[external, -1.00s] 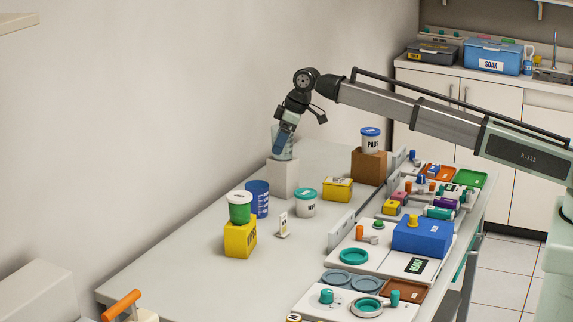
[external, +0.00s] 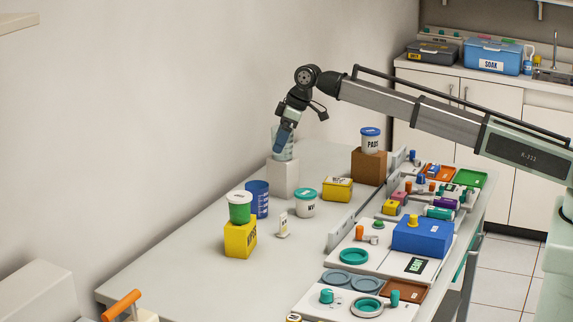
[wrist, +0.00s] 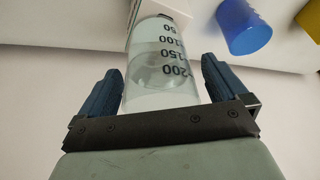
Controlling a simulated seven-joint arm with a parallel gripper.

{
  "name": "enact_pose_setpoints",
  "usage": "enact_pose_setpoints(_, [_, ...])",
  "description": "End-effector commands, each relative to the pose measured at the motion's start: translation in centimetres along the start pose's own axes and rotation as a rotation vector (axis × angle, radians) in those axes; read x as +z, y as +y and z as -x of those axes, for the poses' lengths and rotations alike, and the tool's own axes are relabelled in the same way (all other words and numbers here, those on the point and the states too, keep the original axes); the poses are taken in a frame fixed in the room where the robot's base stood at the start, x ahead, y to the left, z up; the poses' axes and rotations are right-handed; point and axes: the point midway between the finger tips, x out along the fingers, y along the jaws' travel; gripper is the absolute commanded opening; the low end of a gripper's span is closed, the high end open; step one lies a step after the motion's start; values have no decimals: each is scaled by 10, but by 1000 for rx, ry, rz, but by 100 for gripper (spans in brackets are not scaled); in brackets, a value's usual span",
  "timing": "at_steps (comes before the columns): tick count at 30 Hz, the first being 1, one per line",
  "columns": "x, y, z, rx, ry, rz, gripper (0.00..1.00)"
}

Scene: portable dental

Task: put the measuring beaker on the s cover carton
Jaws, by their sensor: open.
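The clear measuring beaker (external: 289,153) stands on a tall white carton (external: 283,180) near the wall. In the wrist view the beaker (wrist: 160,62) shows dark volume marks and lies between the two blue fingers. My gripper (wrist: 162,86) is open around the beaker, with a gap visible on each side. In the external view my gripper (external: 282,142) is at the beaker and partly hides it. I cannot read any label as "s cover"; a low yellow carton (external: 338,191) with a bare top and a taller yellow carton (external: 240,240) are on the table.
A green-and-white tub (external: 239,208) stands on the taller yellow carton. A blue cup (external: 258,200), a white tub (external: 305,204) and a small white bottle (external: 283,226) are nearby. A PADS tub (external: 371,142) tops a brown carton (external: 368,168). The table's left front is clear.

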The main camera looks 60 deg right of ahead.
Motion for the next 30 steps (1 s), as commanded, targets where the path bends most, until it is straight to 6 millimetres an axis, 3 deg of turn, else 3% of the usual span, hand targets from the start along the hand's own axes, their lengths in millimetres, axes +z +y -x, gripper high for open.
enact_pose_setpoints(15, [0, 0, 90, 0, 2, 0, 99])
enact_pose_setpoints(21, [0, 0, 107, 0, 1, 0, 99])
enact_pose_setpoints(30, [0, 0, 111, 0, 0, 0, 99])
